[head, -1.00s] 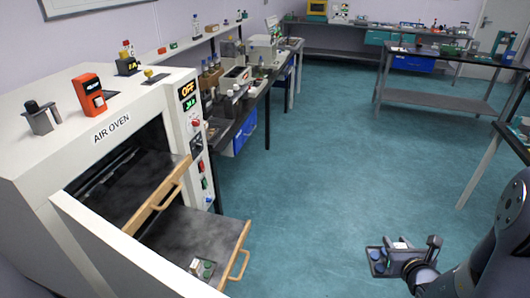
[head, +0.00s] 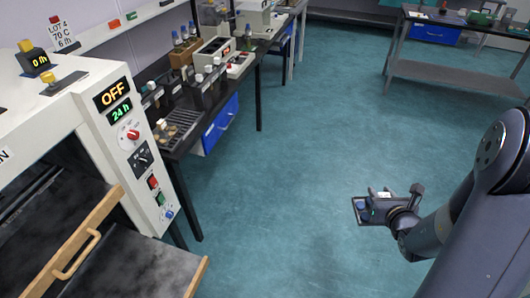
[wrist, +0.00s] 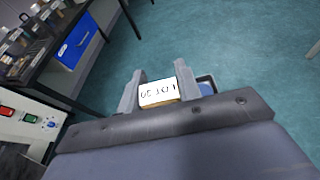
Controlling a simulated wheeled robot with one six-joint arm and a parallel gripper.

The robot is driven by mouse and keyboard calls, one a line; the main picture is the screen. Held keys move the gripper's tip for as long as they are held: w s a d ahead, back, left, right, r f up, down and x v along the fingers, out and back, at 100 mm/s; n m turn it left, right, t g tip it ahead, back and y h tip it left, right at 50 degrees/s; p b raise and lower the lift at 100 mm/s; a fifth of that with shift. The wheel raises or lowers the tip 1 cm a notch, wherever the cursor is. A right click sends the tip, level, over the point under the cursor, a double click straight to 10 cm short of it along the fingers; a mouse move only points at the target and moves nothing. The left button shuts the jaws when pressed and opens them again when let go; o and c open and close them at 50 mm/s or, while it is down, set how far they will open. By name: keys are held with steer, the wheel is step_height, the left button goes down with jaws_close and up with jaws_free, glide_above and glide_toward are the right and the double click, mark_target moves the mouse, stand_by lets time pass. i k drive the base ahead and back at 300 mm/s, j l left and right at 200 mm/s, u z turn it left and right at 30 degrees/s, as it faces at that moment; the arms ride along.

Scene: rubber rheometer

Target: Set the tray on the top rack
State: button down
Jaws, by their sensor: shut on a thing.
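My gripper (head: 388,204) is shut on a small dark tray (head: 360,218), held over open floor at the right of the head view. The tray carries a blue item and a white label block. The wrist view shows my gripper's fingers (wrist: 160,85) on either side of the label block, with a corner of the tray (wrist: 212,79) beyond the right finger. The top rack (head: 75,237) of the air oven, with a wooden front and handle, is slid out at lower left. My gripper is well to its right. Most of its surface is cut off.
The oven (head: 112,152) reads OFF and 24 h. A lower rack (head: 140,262) is also slid out, its visible part bare. A crowded bench (head: 165,148) with a blue drawer (head: 220,124) stands behind. Floor between oven and arm is clear.

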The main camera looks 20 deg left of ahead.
mark_target(68, 208)
steer(key=i+u, duration=0.1)
steer(key=u, duration=1.4)
